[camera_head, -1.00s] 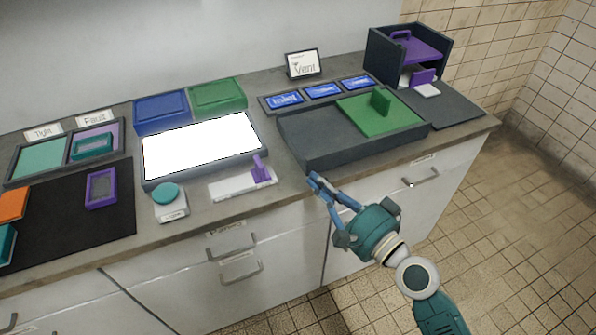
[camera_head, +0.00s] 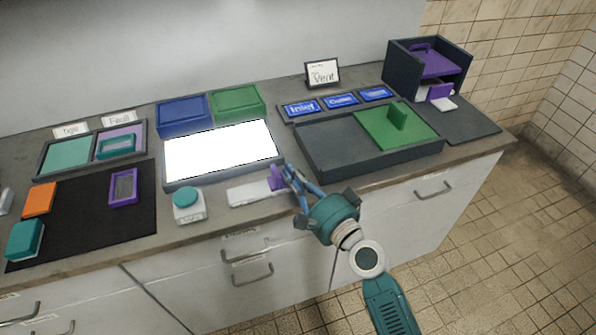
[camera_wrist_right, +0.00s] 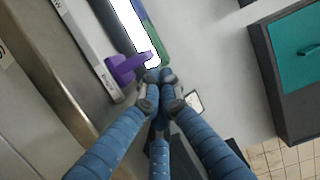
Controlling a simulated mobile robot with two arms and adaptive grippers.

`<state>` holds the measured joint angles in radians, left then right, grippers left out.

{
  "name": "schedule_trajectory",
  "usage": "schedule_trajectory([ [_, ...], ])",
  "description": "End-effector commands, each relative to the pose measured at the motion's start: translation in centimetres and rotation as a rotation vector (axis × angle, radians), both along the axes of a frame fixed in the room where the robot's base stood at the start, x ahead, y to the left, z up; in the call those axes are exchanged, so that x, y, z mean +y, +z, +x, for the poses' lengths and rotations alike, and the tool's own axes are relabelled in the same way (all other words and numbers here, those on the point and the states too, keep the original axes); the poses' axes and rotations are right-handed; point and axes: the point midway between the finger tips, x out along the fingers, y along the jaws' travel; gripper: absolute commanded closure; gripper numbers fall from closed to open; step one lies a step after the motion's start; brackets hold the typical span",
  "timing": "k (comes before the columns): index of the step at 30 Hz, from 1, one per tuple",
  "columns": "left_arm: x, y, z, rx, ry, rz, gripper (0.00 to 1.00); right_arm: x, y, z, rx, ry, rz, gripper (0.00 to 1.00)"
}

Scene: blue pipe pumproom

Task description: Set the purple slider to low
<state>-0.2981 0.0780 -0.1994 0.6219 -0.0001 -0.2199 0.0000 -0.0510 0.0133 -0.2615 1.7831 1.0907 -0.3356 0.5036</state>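The purple slider handle (camera_head: 276,178) stands upright near the right end of its white track (camera_head: 250,192), at the counter's front edge. In the right wrist view the purple handle (camera_wrist_right: 126,67) is just left of the fingertips. My right gripper (camera_head: 287,172) is at the right side of the handle, its fingers partly covering the track's right end. In the right wrist view my right gripper's fingertips (camera_wrist_right: 160,76) are drawn together with nothing visible between them. Whether they touch the handle I cannot tell. My left gripper is not in view.
A bright white panel (camera_head: 222,150) lies behind the track. A round teal button (camera_head: 187,197) on a white base stands to its left. A dark tray (camera_head: 330,146) with a green plate (camera_head: 385,134) lies to the right. A black mat (camera_head: 85,220) is further left.

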Motion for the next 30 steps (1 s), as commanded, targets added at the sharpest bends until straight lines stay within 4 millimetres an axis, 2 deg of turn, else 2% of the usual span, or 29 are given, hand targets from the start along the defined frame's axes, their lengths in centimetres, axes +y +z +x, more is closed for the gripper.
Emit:
schedule_trajectory([
  [5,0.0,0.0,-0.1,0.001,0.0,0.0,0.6,0.0,0.0,0.0,0.001,0.0,-0.001,1.0],
  [8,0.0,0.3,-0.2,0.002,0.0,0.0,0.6,1.0,0.0,-0.3,0.003,0.003,0.001,1.0],
  [15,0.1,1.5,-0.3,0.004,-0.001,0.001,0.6,6.4,0.1,-2.1,0.005,0.003,0.004,1.0],
  [19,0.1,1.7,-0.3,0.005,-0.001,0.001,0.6,8.5,0.1,-2.8,0.002,0.002,0.002,1.0],
  [23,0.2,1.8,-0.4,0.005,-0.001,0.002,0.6,9.2,0.0,-3.0,0.001,0.002,-0.001,1.0],
  [30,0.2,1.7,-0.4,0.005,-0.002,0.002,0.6,9.2,0.0,-3.0,0.0,0.001,0.0,1.0],
])
